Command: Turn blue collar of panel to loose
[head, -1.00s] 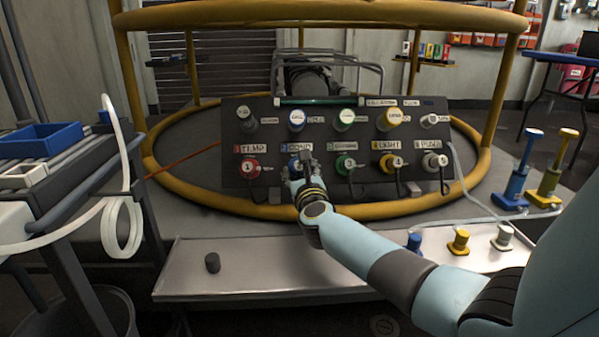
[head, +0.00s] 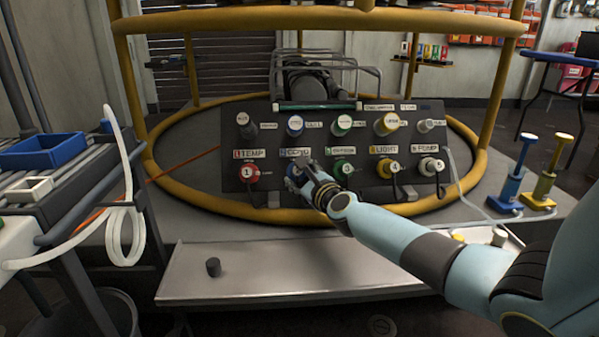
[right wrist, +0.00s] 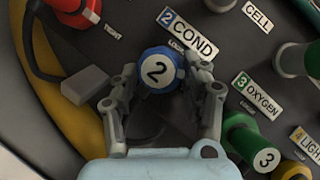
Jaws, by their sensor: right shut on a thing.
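The dark sloped panel (head: 232,186) carries two rows of coloured collars. The blue collar numbered 2 (right wrist: 157,72), by the COND label, is in the lower row. My right gripper (right wrist: 160,85) has its fingers on both sides of the blue collar and is shut on it. In the head view my right gripper (head: 300,175) hides most of that collar. A TIGHT mark shows near the red collar (head: 249,173), and a LOOSE mark, partly legible, shows under the COND label in the wrist view. My left gripper is not in view.
The green collar 3 (right wrist: 248,140) stands close to the right of my right gripper. A grey block (right wrist: 85,85) lies to its left. A yellow ring rail (head: 185,190) surrounds the panel.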

